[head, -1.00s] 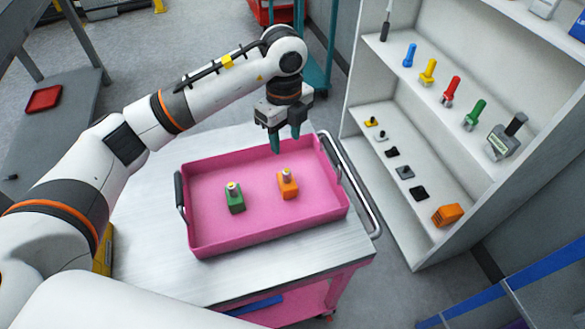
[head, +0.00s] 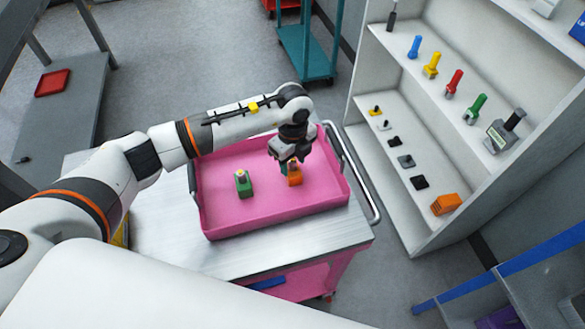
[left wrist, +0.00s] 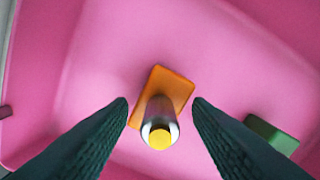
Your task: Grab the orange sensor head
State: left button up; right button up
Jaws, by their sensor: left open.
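The orange sensor head (head: 295,178) stands in the pink tray (head: 325,193), with a metal neck and a yellow top. In the left wrist view the orange sensor head (left wrist: 178,85) is seen from above. My left gripper (head: 288,166) is open right above it, and its dark green fingers (left wrist: 160,104) lie on either side of the neck with gaps. The gripper hides part of the sensor head in the head view. A green sensor head (head: 243,184) stands to its left in the tray; its corner also shows in the left wrist view (left wrist: 272,134). My right gripper is not in view.
The tray sits on a metal-topped cart (head: 165,230). A white shelf unit (head: 398,232) at the right holds coloured tools and small parts, including an orange block (head: 446,204). The tray's right part is clear.

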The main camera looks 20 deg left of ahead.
pick_arm(q)
jog(key=shift+c, duration=0.4)
grip_shut()
